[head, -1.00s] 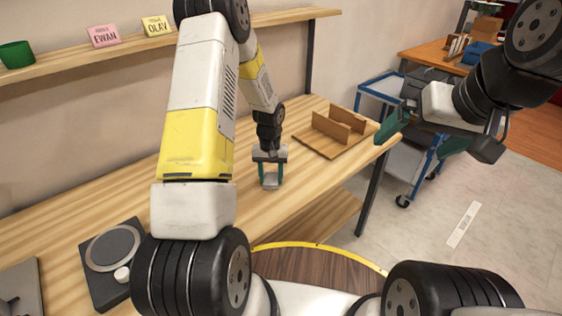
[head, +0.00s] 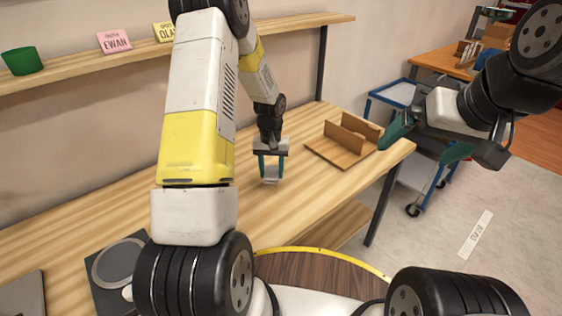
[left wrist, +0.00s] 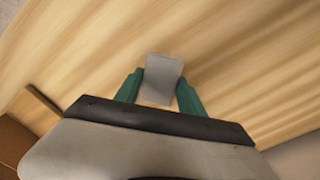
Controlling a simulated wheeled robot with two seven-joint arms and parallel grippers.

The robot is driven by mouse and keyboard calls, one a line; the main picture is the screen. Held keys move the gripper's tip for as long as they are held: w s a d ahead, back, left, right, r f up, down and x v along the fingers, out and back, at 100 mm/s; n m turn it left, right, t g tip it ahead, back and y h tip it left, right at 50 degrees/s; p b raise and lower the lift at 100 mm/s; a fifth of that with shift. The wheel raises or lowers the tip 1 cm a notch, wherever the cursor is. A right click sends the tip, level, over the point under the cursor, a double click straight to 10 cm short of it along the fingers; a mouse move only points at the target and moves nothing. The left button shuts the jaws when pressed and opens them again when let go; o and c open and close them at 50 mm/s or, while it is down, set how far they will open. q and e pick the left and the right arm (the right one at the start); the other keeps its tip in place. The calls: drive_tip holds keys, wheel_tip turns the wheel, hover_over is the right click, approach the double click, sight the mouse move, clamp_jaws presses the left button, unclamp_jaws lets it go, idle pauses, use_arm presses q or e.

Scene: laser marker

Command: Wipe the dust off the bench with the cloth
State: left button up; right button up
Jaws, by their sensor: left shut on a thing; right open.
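My left gripper (head: 270,170) is over the wooden bench (head: 215,220), fingers pointing down. Its teal fingers are shut on a grey cloth (left wrist: 161,78), a small folded-looking piece held between the tips. The cloth also shows in the head view (head: 271,176), low at the bench top; I cannot tell whether it touches the wood. No dust can be made out on the visible bench surface. My right gripper (head: 426,146) is open and empty, off the right end of the bench, above the floor and blue cart.
A wooden holder with two upright walls (head: 345,142) stands at the bench's right end. A black device with a round plate (head: 118,268) is at the front left. A shelf (head: 110,62) with a green cup (head: 21,62) and name cards (head: 114,42) runs along the wall. A blue cart (head: 398,92) stands beyond.

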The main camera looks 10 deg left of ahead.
use_arm(q)
drive_tip(key=shift+d+r, duration=0.1)
drive_tip(key=shift+r, duration=2.2)
drive_tip(key=shift+s, duration=0.1)
